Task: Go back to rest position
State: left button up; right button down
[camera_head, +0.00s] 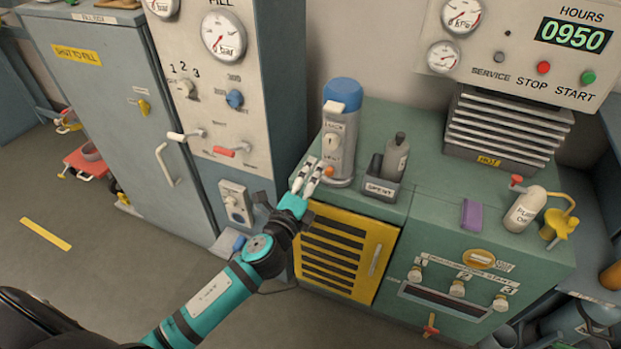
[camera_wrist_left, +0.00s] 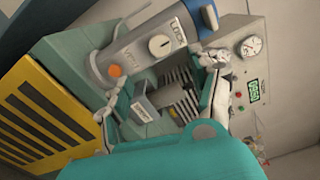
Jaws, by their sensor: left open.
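My left gripper (camera_head: 315,166) is open and empty, its fingertips just left of and in front of the lower part of a grey canister (camera_head: 341,140) with a blue top. In the left wrist view the two fingers of the gripper (camera_wrist_left: 163,98) stand wide apart. The canister (camera_wrist_left: 150,48), with its dial and orange button, shows beyond them; I cannot tell whether a finger touches it. My left arm reaches out over the floor to the green cabinet (camera_head: 430,215). My right gripper is not in view.
A small grey bottle (camera_head: 396,155) stands in a holder marked SPENT (camera_head: 381,187). The yellow grille door (camera_head: 345,255) is below my gripper. Open floor (camera_head: 110,270) lies left.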

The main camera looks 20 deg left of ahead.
pick_arm(q)
jog(key=shift+s, duration=0.1)
dwell(0.4)
jog(key=s+a+f+n+g, duration=0.1)
jog(key=s+f+n+g, duration=0.3)
jog(key=f, duration=0.8)
jog(key=s+a+f+n+g+y, duration=0.15)
jog(key=s+f, duration=0.35)
jog(key=f, duration=0.7)
jog(key=s+a+f+n+g+h, duration=0.1)
jog(key=s+a+f+n+g, duration=0.25)
jog(key=f, duration=0.85)
jog(key=s+d+f+n+g, duration=0.1)
jog(key=s+f+n+g, duration=0.1)
jog(key=s+f, duration=0.4)
jog(key=s+f+n+g, duration=0.3)
jog(key=s+f, duration=0.3)
jog(key=s, duration=1.1)
jog(key=s+d+f+n+g, duration=0.1)
jog(key=s+f+n+g, duration=0.2)
jog(key=s, duration=0.9)
notch_tip(320, 180, down, 4)
jog(key=shift+s+d+r+n, duration=0.2)
jog(key=shift+s+d+n, duration=0.1)
jog(key=shift+n, duration=0.4)
